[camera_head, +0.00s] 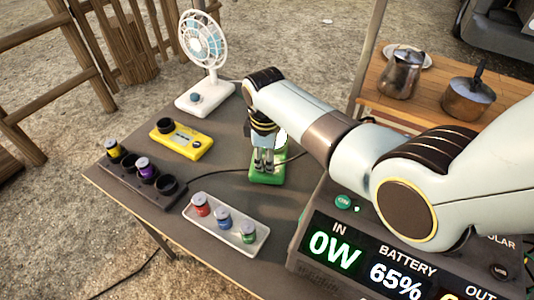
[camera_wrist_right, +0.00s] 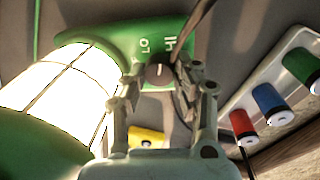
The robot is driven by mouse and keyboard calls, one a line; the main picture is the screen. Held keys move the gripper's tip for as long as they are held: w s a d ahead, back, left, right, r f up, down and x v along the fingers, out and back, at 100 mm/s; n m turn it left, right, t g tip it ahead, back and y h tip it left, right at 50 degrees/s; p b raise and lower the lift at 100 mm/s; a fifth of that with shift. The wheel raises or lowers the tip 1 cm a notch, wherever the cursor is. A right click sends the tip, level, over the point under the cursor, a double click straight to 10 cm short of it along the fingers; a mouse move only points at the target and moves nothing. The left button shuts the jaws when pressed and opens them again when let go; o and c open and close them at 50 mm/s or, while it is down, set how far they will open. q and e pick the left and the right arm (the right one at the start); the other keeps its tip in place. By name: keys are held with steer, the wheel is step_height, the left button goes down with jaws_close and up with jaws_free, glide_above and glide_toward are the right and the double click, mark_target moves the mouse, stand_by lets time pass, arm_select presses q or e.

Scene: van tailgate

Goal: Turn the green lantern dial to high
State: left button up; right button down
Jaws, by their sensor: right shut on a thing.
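The green lantern (camera_head: 270,179) stands on the dark table, largely hidden behind my right gripper (camera_head: 264,164) in the head view. In the right wrist view the lantern's glowing caged lamp (camera_wrist_right: 62,88) fills the left side. Its green panel (camera_wrist_right: 120,45) carries LO and HI labels. The dark dial (camera_wrist_right: 158,72) on this panel has a pale mark; I cannot tell for certain which label it points to. My right gripper (camera_wrist_right: 160,80) is shut on the dial, one fingertip on each side. My left gripper is not in view.
A white fan (camera_head: 203,60), a yellow box (camera_head: 180,139), a dark rack with jars (camera_head: 130,185) and a clear tray (camera_head: 245,243) with small jars surround the lantern. The power station (camera_head: 310,245) reads 0W and 65%. Pots (camera_head: 402,72) stand on a wooden shelf behind my arm.

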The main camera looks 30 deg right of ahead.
steer(key=shift+m+p, duration=0.45)
steer(key=shift+m, duration=0.95)
steer(key=c, duration=1.2)
jaws_free()
steer(key=shift+w, duration=0.1)
steer(key=shift+c, duration=0.2)
steer(key=shift+r, duration=0.1)
step_height(320, 180, up, 12)
steer(key=shift+s+a, duration=0.25)
steer(key=shift+a, duration=0.15)
